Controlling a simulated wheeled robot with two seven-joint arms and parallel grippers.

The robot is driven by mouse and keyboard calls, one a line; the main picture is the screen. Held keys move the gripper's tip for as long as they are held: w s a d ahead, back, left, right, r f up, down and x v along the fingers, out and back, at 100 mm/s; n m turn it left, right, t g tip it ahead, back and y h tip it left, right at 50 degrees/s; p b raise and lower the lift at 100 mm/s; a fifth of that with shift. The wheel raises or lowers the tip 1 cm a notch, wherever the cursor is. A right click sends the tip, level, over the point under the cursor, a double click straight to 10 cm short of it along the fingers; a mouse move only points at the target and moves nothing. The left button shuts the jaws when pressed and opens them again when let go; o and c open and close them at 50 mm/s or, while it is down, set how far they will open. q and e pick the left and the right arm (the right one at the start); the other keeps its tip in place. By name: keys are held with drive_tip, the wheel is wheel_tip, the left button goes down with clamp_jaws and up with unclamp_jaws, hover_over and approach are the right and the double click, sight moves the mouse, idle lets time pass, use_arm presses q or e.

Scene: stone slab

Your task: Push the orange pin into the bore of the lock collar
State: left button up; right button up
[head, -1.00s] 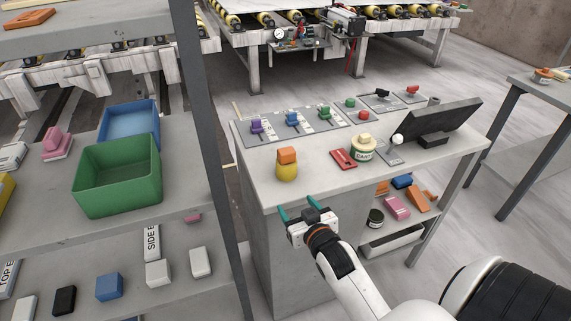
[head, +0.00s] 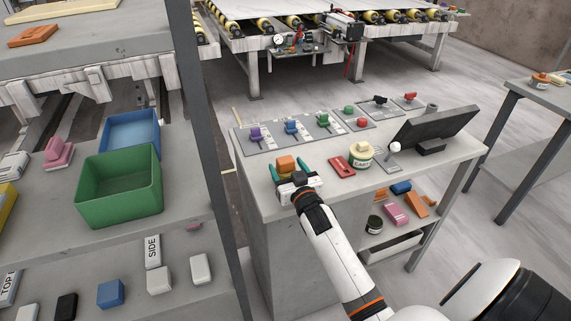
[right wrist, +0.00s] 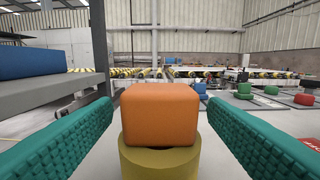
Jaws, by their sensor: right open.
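The orange pin (head: 286,164) shows as a rounded orange block standing up from the top of the yellow lock collar (right wrist: 160,163), near the front left corner of the bench. In the right wrist view the orange block (right wrist: 160,112) is centred and looks upright; the bore is hidden under it. My right gripper (head: 289,171) is open, with one teal finger on each side of the orange block. Gaps show between the block and both fingers in the wrist view. In the head view the gripper hides most of the yellow collar. My left gripper is not in view.
A red flat piece (head: 342,166) and a cream-topped jar (head: 361,155) stand right of the gripper on the bench (head: 258,187). Behind are panels with coloured switches (head: 291,128). A dark shelf post (head: 203,130) rises left of the bench.

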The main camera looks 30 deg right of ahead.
drive_tip(key=shift+x, duration=1)
drive_tip(key=shift+c, duration=0.4)
drive_tip(key=c, duration=1.1)
